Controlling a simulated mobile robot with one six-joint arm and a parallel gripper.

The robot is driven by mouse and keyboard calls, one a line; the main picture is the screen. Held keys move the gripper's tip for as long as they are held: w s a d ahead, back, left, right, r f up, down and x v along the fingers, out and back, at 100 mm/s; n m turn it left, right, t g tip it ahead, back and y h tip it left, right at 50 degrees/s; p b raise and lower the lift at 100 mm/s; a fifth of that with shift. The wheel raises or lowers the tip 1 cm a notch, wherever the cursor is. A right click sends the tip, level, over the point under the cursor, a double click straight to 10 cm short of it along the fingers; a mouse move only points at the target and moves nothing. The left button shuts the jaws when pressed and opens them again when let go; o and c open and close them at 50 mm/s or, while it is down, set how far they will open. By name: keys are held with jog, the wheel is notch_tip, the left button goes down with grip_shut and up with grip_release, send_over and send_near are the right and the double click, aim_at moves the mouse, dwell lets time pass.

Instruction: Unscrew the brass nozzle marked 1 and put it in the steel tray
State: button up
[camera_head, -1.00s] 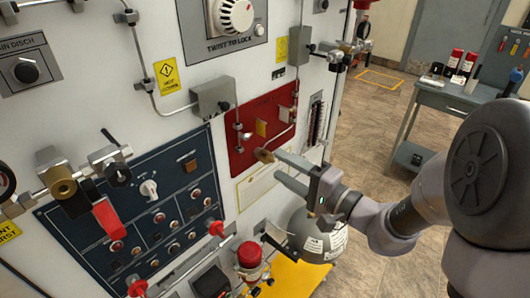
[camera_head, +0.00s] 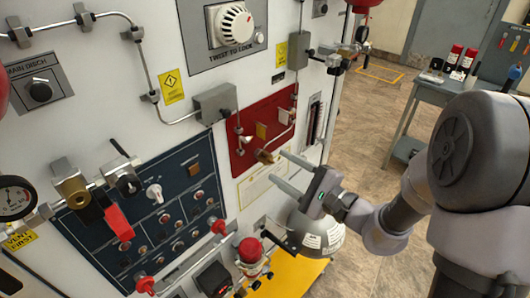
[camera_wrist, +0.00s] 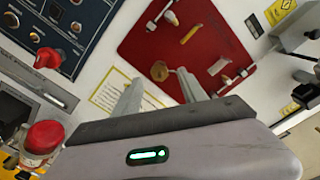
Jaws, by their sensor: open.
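A brass nozzle (camera_head: 265,157) sits at the lower edge of the red panel (camera_head: 247,156) on the white wall unit. It also shows in the wrist view (camera_wrist: 159,71), just beyond and between my fingertips; I cannot read a mark on it. My gripper (camera_head: 277,166) is open and empty, to the right of the nozzle in the head view, its two fingers pointing toward the panel. A small gap seems to lie between the fingers and the nozzle. I cannot make out a steel tray in either view.
A blue control panel (camera_head: 150,200) with knobs and red valve handles lies to the left. A grey cylinder (camera_head: 312,236) stands below my gripper. A grey cart (camera_head: 435,97) with red-capped bottles stands at the right back. The tiled floor between is open.

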jog(key=m+p, duration=0.2)
jog(key=m, duration=0.1)
jog(key=shift+m, duration=0.3)
jog(key=shift+m+p, duration=0.35)
jog(key=shift+m, duration=0.15)
jog(key=shift+f, duration=0.1)
